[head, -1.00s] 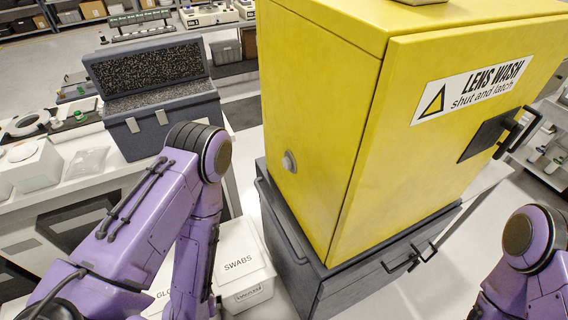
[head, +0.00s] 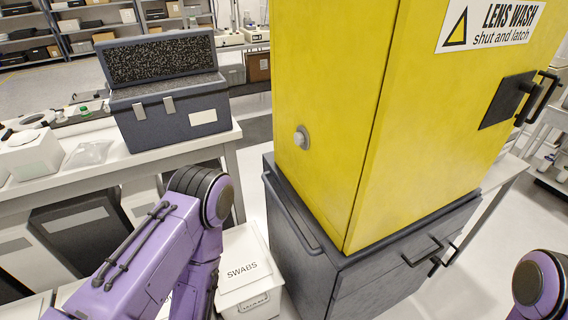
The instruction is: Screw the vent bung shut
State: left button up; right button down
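The vent bung (head: 302,138) is a small round grey knob low on the left side wall of the yellow lens wash cabinet (head: 330,60). It sits against the wall; I cannot tell how far it is screwed in. The cabinet's front door looks closed, with a black latch plate and handle (head: 522,100) at its right. My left arm comes in at the lower left, below and left of the bung, and only its purple links show. A small part of my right arm shows at the lower right. Neither gripper is in view.
The cabinet stands on a dark grey drawer unit (head: 300,255) with black handles. A white SWABS box (head: 247,285) stands left of it, near my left arm. An open foam-lined case (head: 180,118) sits on a white bench (head: 110,170). Open floor lies between bench and cabinet.

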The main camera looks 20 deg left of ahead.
aim_at(299, 138)
jog(key=u, duration=0.05)
jog(key=k, duration=0.15)
jog(key=u, duration=2.05)
jog(key=i, duration=1.15)
jog(key=z, duration=2.45)
